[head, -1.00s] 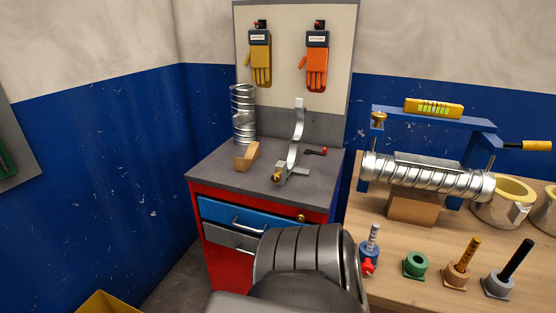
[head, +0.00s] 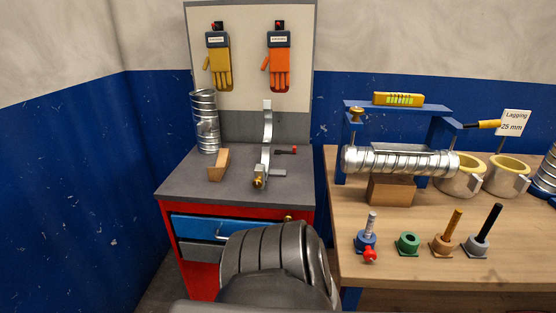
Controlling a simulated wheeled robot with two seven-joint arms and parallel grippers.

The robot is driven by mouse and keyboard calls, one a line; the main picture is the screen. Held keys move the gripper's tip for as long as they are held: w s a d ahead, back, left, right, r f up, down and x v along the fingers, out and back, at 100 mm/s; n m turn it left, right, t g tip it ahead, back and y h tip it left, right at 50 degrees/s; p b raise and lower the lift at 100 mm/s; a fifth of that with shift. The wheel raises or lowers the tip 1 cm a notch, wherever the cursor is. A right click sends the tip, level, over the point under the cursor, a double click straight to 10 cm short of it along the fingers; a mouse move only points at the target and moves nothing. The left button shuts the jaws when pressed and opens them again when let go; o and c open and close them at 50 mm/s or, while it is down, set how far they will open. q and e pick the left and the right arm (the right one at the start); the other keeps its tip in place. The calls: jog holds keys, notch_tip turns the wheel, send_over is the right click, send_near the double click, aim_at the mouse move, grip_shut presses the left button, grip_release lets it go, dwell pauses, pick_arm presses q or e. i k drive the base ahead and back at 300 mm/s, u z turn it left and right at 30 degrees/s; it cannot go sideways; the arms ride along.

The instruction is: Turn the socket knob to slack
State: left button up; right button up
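A blue socket (head: 366,243) stands near the front left edge of the wooden bench, with a pale ribbed rod upright in it. A red knob (head: 370,256) sticks out at its front, low down. I cannot make out any slack marking or the knob's exact setting. Neither of my grippers is in view. Nothing touches the knob.
Green (head: 408,244), brown (head: 443,246) and grey (head: 477,245) sockets stand to the right along the bench (head: 510,268). Behind them a spiral duct (head: 400,161) lies on a wooden block (head: 391,190). A grey-topped red cabinet (head: 202,281) stands left of the bench.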

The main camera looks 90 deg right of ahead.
aim_at(370, 255)
jog(key=z, duration=1.55)
